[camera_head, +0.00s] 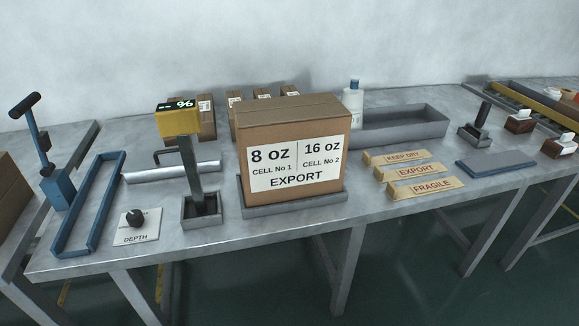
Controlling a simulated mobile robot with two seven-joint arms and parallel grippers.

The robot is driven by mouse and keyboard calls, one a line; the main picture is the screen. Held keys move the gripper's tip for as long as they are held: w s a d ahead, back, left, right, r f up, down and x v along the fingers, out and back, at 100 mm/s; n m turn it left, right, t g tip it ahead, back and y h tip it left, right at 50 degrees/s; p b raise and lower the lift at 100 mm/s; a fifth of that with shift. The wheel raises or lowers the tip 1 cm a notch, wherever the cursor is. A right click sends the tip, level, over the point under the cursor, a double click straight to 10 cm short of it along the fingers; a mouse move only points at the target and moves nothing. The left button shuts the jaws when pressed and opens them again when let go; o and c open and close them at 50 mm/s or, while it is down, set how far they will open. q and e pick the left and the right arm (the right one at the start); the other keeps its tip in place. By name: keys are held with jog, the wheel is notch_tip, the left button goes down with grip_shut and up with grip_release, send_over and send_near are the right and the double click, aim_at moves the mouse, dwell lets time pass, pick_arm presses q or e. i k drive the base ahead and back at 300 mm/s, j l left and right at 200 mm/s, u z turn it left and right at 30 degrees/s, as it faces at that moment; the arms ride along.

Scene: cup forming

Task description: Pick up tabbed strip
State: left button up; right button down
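Three tan strips with printed labels lie on the grey table (300,215), right of the big box. They are the KEEP DRY strip (393,157), the EXPORT strip (413,172) and the FRAGILE strip (428,187), in a slightly staggered row from back to front. I cannot tell for certain which thing is the tabbed strip, as any tabs are too small to make out. Neither of my grippers is in view.
A large carton (293,150) stands in a shallow grey tray (336,199). A blue frame (109,213), a DEPTH plate (137,226) and a yellow-headed gauge (181,150) stand left. A long grey tray (405,126) is behind the strips. A blue-grey pad (495,163) lies right of them.

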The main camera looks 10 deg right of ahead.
aim_at(382, 176)
jog(key=l+z, duration=0.75)
jog(key=z, duration=0.2)
jog(key=i, duration=0.05)
